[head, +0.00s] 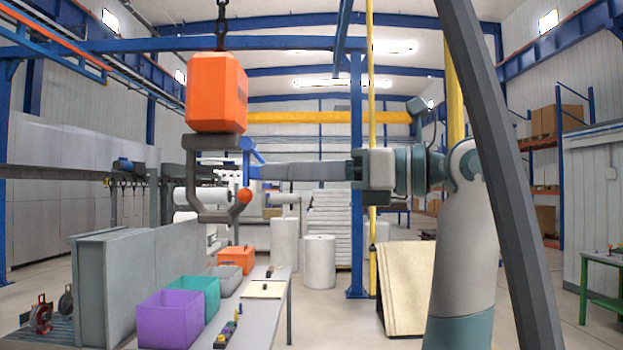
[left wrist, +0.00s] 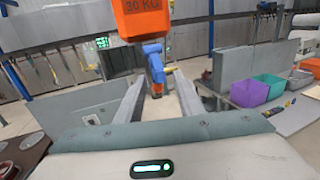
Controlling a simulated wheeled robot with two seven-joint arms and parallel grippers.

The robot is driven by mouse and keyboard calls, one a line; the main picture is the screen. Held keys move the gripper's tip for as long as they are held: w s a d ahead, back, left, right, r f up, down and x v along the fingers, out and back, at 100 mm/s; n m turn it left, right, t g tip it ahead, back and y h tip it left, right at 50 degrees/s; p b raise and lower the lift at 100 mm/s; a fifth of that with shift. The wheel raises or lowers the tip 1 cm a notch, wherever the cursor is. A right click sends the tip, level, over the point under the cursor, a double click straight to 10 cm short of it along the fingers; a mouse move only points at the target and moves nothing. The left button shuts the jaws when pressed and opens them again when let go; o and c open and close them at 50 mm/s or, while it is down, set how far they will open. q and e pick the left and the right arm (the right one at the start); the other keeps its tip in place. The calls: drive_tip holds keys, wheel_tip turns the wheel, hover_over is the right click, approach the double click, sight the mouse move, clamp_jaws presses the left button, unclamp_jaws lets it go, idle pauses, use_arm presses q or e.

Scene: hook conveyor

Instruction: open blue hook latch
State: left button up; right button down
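A large orange block (head: 215,92) hangs from a chain, with a dark grey hook (head: 191,190) below it. The blue latch (head: 250,160) is at the right side of the hook; an orange round tip (head: 245,196) is at its lower end. In the left wrist view the blue latch (left wrist: 153,62) shows beneath the orange block (left wrist: 141,18). My left gripper (head: 265,172) points left, with its fingertips close to the latch. In the left wrist view its fingers (left wrist: 157,78) are apart, with the latch showing between them; contact cannot be told. My right gripper is not in view.
A purple bin (head: 170,320), a teal bin (head: 200,293) and an orange bin (head: 236,260) stand along a grey table (head: 262,318) below the hook. A grey panel (head: 130,270) stands left of them. A yellow pole (head: 370,120) rises behind my arm.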

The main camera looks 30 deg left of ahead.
use_arm(q)
drive_tip(key=shift+x, duration=1.4)
drive_tip(key=shift+s, duration=0.1)
drive_tip(key=c, duration=0.7)
